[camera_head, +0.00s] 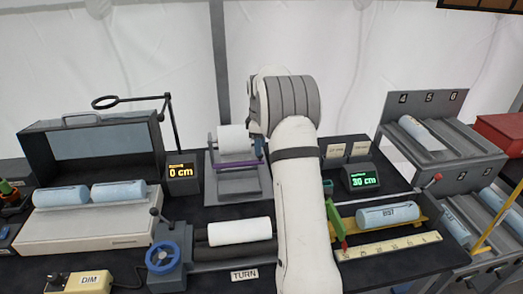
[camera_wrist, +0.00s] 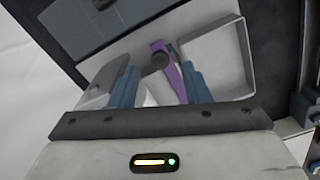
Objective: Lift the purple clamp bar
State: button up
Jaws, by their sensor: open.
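The purple clamp bar (camera_head: 237,164) lies across the front of the grey stand (camera_head: 238,188), just below a white roll (camera_head: 234,138). Its right end is hidden behind my arm. In the wrist view the purple clamp bar (camera_wrist: 169,66) shows as a slanted strip beside a dark round knob (camera_wrist: 160,62). My gripper (camera_wrist: 161,72) is open, with one blue-grey finger on each side of the bar's near part. I cannot tell whether either finger touches it. In the head view most of my gripper is hidden behind my arm.
A "0 cm" display (camera_head: 181,172) stands left of the stand, and a "30 cm" display (camera_head: 361,178) stands to the right. A roller unit with a blue handwheel (camera_head: 163,256) is in front. A numbered rack (camera_head: 444,165) stands at right. The tent wall is close behind.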

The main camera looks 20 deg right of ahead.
jog(key=shift+f, duration=1.5)
jog(key=shift+c, duration=0.3)
